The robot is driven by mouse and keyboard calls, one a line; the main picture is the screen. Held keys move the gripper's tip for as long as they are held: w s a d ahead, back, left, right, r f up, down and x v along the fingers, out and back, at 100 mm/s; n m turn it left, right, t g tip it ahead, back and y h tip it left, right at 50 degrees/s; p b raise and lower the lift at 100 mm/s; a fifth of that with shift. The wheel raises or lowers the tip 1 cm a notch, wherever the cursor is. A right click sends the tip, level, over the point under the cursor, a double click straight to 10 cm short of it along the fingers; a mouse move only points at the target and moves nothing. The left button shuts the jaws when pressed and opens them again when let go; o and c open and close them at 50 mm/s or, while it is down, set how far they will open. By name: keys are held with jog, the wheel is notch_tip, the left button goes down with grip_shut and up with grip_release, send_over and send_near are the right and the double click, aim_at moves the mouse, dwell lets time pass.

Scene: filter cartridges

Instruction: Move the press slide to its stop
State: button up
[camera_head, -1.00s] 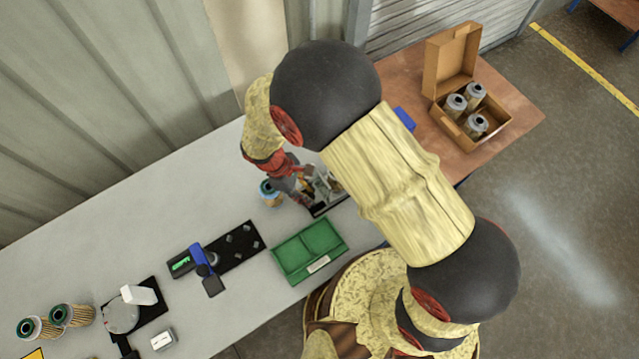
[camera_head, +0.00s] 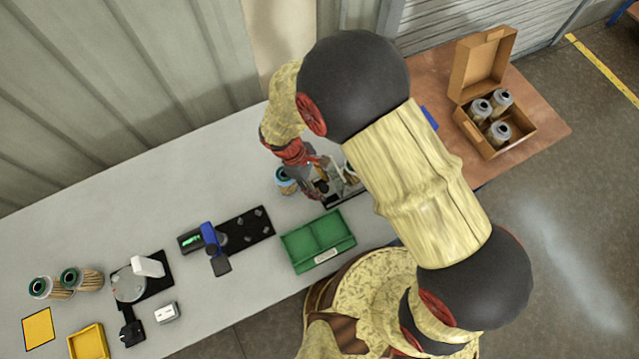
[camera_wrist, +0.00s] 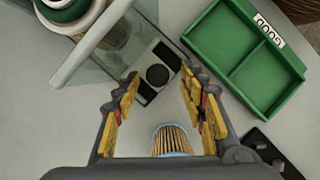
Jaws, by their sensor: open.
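The press (camera_head: 343,190) stands at the right part of the grey bench, with clear panels and a dark base, partly hidden by my arm. In the wrist view its clear panel (camera_wrist: 88,62) is at the upper left, with a cartridge behind it. A black-and-white plate with a dark round knob (camera_wrist: 157,75) lies beyond my fingertips; I cannot tell whether this is the slide. My gripper (camera_wrist: 160,86) is open and empty, beside the press in the head view (camera_head: 316,182). A blue-rimmed filter cartridge (camera_wrist: 172,141) shows between the finger bases; it stands left of the press (camera_head: 285,182).
A green two-part tray (camera_head: 318,241) marked GOOD sits in front of the press. A black fixture with a blue part (camera_head: 212,238), a round scale-like device (camera_head: 129,285), two cartridges (camera_head: 67,281) and a yellow tray (camera_head: 88,343) are leftward. An open carton (camera_head: 492,145) stands rightward.

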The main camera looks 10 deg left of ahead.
jog(key=v, duration=1.2)
dwell(0.3)
jog(key=s+d+r+m+t+y+b, duration=0.1)
jog(key=s+d+r+m+t+b, duration=0.1)
jog(key=d+r+m, duration=0.3)
jog(key=s+d+r+m+t+y+b, duration=0.2)
jog(key=d+r+m, duration=0.3)
jog(key=d, duration=0.9)
jog(key=s+d+r+m+t+y+b, duration=0.1)
jog(key=s+d+r+m+t+b, duration=0.1)
jog(key=d+r, duration=0.7)
jog(key=s+m+b, duration=0.1)
jog(key=m+b, duration=0.1)
jog(key=m, duration=0.1)
jog(key=shift+d+r+m+y+b, duration=0.2)
jog(key=shift+r+m+y+b, duration=0.1)
jog(key=shift+m, duration=0.1)
